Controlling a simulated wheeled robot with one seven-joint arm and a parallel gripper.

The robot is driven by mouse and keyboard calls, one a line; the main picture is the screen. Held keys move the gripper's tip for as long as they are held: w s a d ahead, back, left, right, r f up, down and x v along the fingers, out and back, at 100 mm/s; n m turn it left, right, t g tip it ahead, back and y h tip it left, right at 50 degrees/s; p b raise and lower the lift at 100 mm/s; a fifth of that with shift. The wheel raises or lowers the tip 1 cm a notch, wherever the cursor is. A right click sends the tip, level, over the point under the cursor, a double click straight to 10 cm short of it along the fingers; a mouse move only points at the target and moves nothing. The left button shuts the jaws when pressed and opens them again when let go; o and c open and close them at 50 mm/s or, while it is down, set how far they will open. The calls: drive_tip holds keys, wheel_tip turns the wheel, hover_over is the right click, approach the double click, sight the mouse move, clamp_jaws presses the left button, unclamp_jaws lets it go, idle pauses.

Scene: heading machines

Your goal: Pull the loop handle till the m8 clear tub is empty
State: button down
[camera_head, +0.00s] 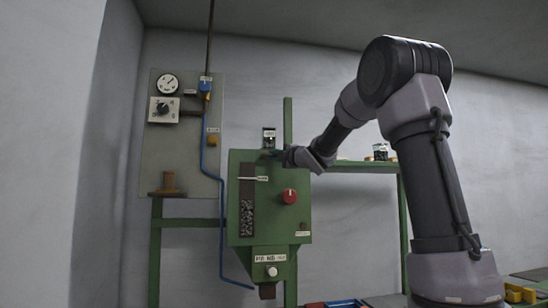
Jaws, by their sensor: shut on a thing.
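A green machine (270,235) stands at centre, its lower label seeming to read M8. A narrow upright window (247,212) on its left side shows dark grey bits in its lower part. My gripper (273,155) is at the machine's top edge, just below this tub, shut on what seems to be the loop handle. The handle is too small and covered to make out.
A red knob (289,196) and a white knob (272,272) are on the machine's front. A grey panel (180,130) with a gauge and blue pipe (221,225) stands at left. A green shelf (355,167) with a small jar (380,151) is at right. Blue and red bins lie low in front.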

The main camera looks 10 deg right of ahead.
idle(0.3)
drive_tip(key=s, duration=0.6)
drive_tip(key=shift+s, duration=0.15)
drive_tip(key=shift+f, duration=0.1)
drive_tip(key=c, duration=0.8)
unclamp_jaws()
drive_tip(key=shift+s, duration=0.1)
drive_tip(key=shift+c, duration=0.2)
drive_tip(key=v, duration=1)
drive_tip(key=shift+s+d, duration=0.15)
drive_tip(key=shift+s, duration=0.2)
